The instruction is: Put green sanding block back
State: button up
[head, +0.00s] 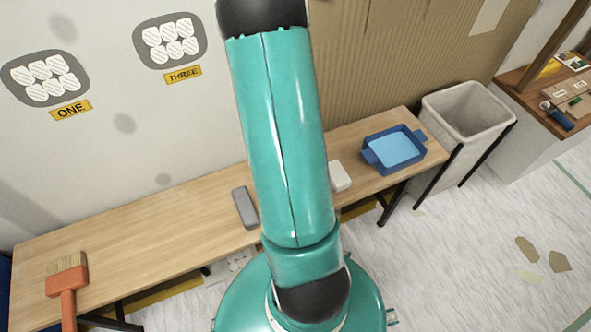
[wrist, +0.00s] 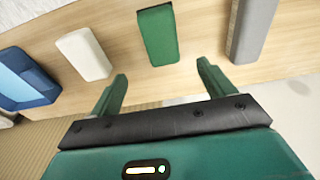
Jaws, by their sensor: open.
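The green sanding block (wrist: 158,34) lies on the wooden bench in the wrist view, just beyond my fingertips and between their lines. In the head view my arm hides it. My gripper (wrist: 162,71) is open and empty, with its two green fingers apart and the block not between them.
On the bench (head: 150,235), a grey block (head: 244,207) and a white block (head: 340,176) stand on either side of my arm. A blue tray (head: 395,150) is at the right and an orange brush (head: 67,280) at the left. A bin (head: 455,135) stands beyond the bench's right end.

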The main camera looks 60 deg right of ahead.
jog(key=shift+s+r, duration=0.1)
jog(key=shift+r, duration=0.35)
jog(key=shift+a, duration=0.1)
jog(key=w+a+r+n+t+y, duration=0.1)
jog(key=w+a+r+n+t, duration=0.1)
jog(key=w+a+r, duration=0.55)
jog(key=w+a+r+n+t+y, duration=0.1)
jog(key=w+a+r, duration=0.3)
jog(key=a+r, duration=0.55)
jog(key=s+a+r+n, duration=0.1)
jog(key=s+a+r, duration=0.1)
jog(key=a+r, duration=0.2)
jog(key=s+a+r+n+t, duration=0.1)
jog(key=s+a+r, duration=0.2)
jog(key=r, duration=0.5)
jog(key=s+a+r+n+h, duration=0.1)
jog(key=s+a+r, duration=0.2)
jog(key=a+r, duration=0.3)
jog(key=shift+s, duration=0.25)
